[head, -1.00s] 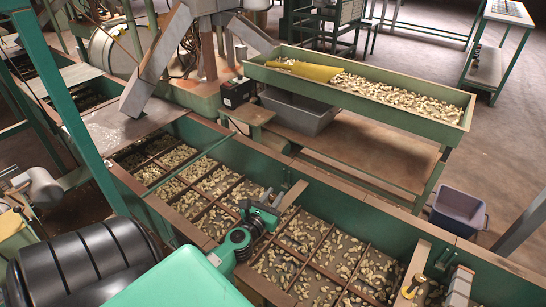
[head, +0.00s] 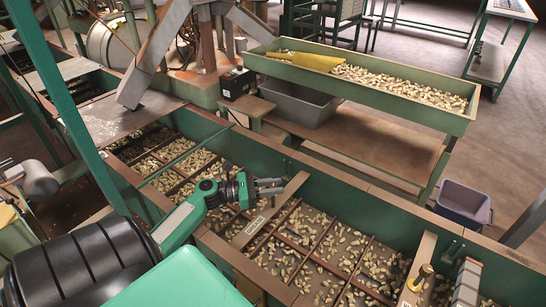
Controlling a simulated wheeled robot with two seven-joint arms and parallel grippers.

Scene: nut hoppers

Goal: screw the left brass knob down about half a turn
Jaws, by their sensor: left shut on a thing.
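My left gripper (head: 268,187) reaches in from the left, over a wooden crossboard (head: 255,222) that spans the long green hopper (head: 330,190). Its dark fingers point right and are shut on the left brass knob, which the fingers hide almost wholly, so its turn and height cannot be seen. A second brass knob (head: 426,270) stands upright on another crossboard (head: 418,262) at the lower right, with no gripper near it. My right gripper is not in view.
Nuts lie in the hopper's divided compartments. A grey block-like part (head: 466,282) sits right of the second knob. Behind are a green trough (head: 400,97) of nuts, a grey tub (head: 300,105) and a blue-grey bin (head: 462,203). A green post (head: 62,100) rises at the left.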

